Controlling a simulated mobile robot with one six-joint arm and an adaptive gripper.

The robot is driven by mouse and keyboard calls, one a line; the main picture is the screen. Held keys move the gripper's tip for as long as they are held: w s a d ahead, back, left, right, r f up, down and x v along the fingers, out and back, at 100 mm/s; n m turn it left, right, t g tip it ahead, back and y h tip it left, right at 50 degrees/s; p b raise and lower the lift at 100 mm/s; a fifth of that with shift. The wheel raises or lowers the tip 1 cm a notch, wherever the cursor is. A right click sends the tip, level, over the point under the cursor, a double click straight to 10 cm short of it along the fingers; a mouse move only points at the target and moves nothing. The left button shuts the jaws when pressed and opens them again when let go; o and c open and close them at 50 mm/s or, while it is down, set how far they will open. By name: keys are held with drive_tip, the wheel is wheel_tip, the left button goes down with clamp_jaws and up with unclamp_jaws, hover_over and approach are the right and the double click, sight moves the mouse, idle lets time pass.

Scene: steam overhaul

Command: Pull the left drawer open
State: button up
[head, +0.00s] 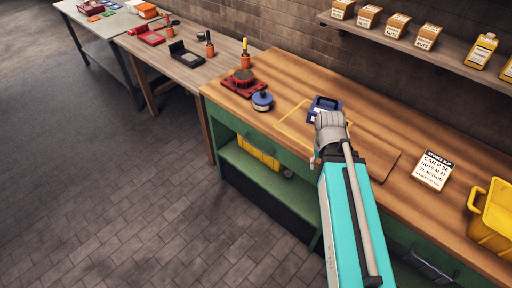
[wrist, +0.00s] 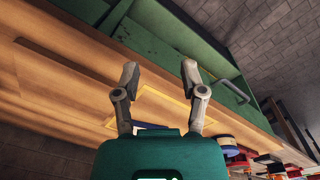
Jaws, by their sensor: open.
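The left drawer is the green front under the wooden bench top. Its front (head: 228,122) shows at the left of the bench in the head view and looks shut. In the wrist view the green front (wrist: 150,45) runs across the upper middle, with a bar handle (wrist: 234,91) to the right of my fingers. My gripper (head: 330,122) is above the bench top, beside a blue item. In the wrist view my gripper (wrist: 160,72) has its two fingers spread, with nothing between them. The fingers are apart from the handle.
A blue item (head: 322,107) lies by a yellow outline on the bench top. A blue round tin (head: 262,101) and a red device (head: 243,83) stand left. A yellow bin (head: 490,215) and a sign card (head: 433,170) are right. The floor (head: 130,210) in front is clear.

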drive_tip(key=w+a+f+n+t+h+b, duration=0.1)
drive_tip(key=w+a+f+n+h+b, duration=0.15)
drive_tip(key=f+b, duration=0.25)
drive_tip(key=w+a+f+n+t+h+b, duration=0.1)
drive_tip(key=w+a+f+h+b, duration=0.1)
drive_tip(key=w+a+f+b, duration=0.25)
drive_tip(key=n+t+h+b, duration=0.6)
drive_tip(key=t+b, duration=0.4)
drive_tip(key=b, duration=1.3)
approach(254, 145)
drive_tip(key=s+a+y, duration=0.2)
drive_tip(key=s, duration=0.1)
drive_tip(key=shift+s+d+r+n+h, duration=0.1)
drive_tip(key=shift+d+r+n+h, duration=0.15)
drive_tip(key=shift+r+n, duration=0.2)
drive_tip(key=b+x, duration=0.3)
drive_tip(key=x, duration=1)
drive_tip(key=shift+w+d, duration=0.2)
drive_tip(key=shift+w, duration=0.2)
